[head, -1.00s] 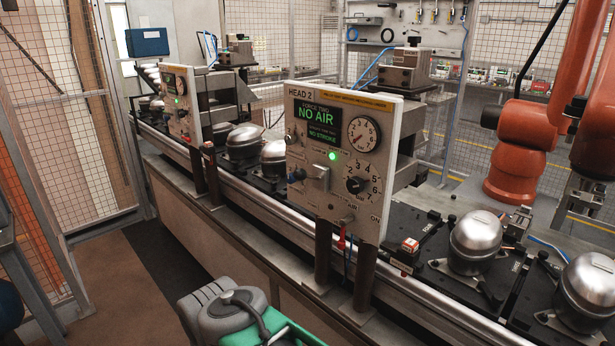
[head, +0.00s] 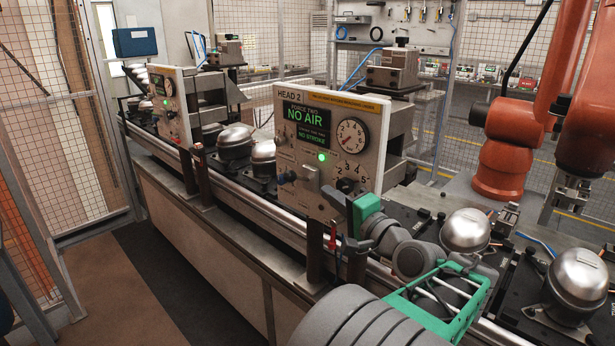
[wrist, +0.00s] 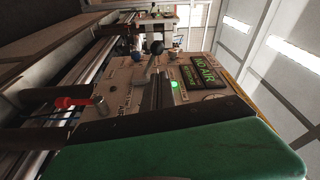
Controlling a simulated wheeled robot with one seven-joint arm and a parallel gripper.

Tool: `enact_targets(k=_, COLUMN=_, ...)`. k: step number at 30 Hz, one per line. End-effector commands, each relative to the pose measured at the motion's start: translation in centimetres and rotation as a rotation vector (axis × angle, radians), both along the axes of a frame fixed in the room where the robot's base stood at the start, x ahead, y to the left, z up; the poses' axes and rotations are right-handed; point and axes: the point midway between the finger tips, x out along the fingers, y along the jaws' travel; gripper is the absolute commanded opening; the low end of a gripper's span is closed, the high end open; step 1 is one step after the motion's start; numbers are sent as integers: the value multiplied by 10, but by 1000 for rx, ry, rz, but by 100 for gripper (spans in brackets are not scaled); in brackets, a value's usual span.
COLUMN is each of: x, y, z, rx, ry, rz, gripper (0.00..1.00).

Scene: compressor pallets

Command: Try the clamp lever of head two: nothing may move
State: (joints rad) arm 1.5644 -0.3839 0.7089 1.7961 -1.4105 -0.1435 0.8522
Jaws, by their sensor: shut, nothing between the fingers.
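The head two panel (head: 325,125) stands upright on dark posts. Its green display (head: 304,120) reads NO AIR and NO STROKE, and a green lamp (head: 322,157) is lit. A lever with a dark ball knob (head: 287,177) sticks out at the panel's lower left; the knob also shows in the wrist view (wrist: 155,47). A red-handled lever (head: 332,235) hangs below the panel; its red handle is at the left in the wrist view (wrist: 72,101). I cannot read which is labelled clamp. My gripper (head: 340,203) is shut and empty in front of the panel's lower right, apart from the ball knob.
A round gauge (head: 351,136) and a numbered dial (head: 346,185) sit on the panel; my gripper partly covers the area below the dial. A metal rail (head: 255,204) runs along the line. Silver compressors (head: 466,231) stand on dark pallets. An orange robot arm (head: 505,150) stands behind.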

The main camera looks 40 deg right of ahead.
Motion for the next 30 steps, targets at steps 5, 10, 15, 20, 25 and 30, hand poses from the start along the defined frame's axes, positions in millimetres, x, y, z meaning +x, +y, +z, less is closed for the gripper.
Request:
enact_targets(k=5, x=-2, y=-1, z=1, rx=4, ry=-7, rz=-2, gripper=0)
enact_targets(k=10, x=1, y=-1, z=2, rx=2, ry=-6, rz=0, gripper=0)
enact_targets(k=15, x=23, y=-4, z=4, rx=2, ry=-4, rz=4, gripper=0)
enact_targets(k=20, x=56, y=-10, z=6, rx=1, ry=-4, rz=5, gripper=0)
enact_targets(k=25, x=85, y=-17, z=7, rx=2, ry=-3, rz=3, gripper=0)
enact_targets(k=30, x=96, y=-20, z=5, rx=1, ry=-3, rz=0, gripper=0)
